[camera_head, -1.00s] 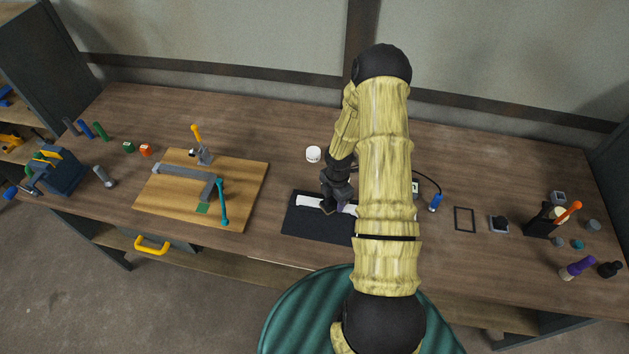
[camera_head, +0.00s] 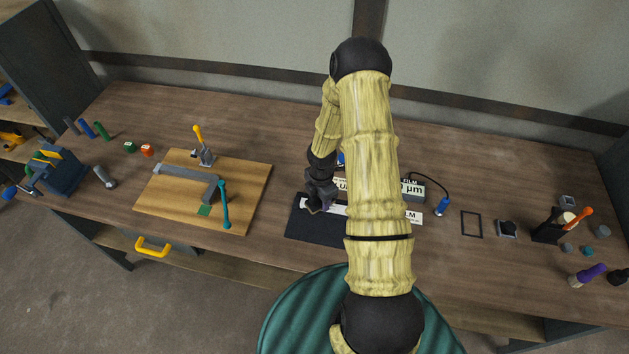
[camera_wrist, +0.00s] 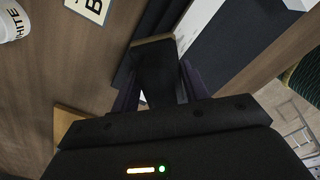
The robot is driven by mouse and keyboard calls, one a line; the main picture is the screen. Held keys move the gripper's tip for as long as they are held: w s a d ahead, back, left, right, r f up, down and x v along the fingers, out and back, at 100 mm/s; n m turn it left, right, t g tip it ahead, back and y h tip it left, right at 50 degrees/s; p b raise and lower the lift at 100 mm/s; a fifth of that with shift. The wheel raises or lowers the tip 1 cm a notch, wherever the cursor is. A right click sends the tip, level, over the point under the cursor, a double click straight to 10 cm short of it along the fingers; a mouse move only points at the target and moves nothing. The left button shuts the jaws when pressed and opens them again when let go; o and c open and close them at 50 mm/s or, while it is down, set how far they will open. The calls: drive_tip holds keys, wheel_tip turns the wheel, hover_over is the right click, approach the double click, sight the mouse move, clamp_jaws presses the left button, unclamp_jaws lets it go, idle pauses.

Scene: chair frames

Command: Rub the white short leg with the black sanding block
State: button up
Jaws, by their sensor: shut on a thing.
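The white short leg (camera_head: 336,208) lies lengthwise on a black mat (camera_head: 305,228). My arm hides its right part in the head view. In the wrist view the leg (camera_wrist: 198,22) is a pale bar at the top. My gripper (camera_head: 317,207) is over the leg's left part, close to its left end. It is shut on the black sanding block (camera_wrist: 157,72), a dark block with a tan lower edge, seen between the fingers in the wrist view. The block appears to be at the leg, but I cannot tell whether it touches.
A wooden board (camera_head: 250,190) with a grey L-shaped frame (camera_head: 185,172) and a teal-handled tool (camera_head: 223,200) lies to the left. A film gauge (camera_head: 412,188) with a cabled blue probe (camera_head: 443,206) is right of my arm. A white cup (camera_wrist: 10,24) stands nearby.

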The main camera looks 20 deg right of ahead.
drive_tip(key=shift+w+a+r+p, duration=0.3)
drive_tip(key=shift+r+p, duration=0.1)
drive_tip(key=shift+r, duration=0.05)
drive_tip(key=shift+w+a+r+p, duration=0.25)
drive_tip(key=shift+r+p, duration=0.1)
drive_tip(key=shift+r, duration=0.1)
drive_tip(key=shift+s+d+r+p, duration=0.1)
drive_tip(key=shift+s+r+p, duration=0.05)
drive_tip(key=shift+r+p, duration=0.4)
drive_tip(key=shift+s+d+r+p, duration=0.15)
drive_tip(key=shift+r+p, duration=0.25)
drive_tip(key=shift+r, duration=0.25)
wheel_tip(320, 180, up, 3)
drive_tip(key=p, duration=0.3)
drive_tip(key=shift+w+a+r, duration=0.1)
drive_tip(key=shift+a+r, duration=0.05)
drive_tip(key=shift+r, duration=0.05)
drive_tip(key=shift+w+f, duration=0.1)
drive_tip(key=shift+s, duration=0.2)
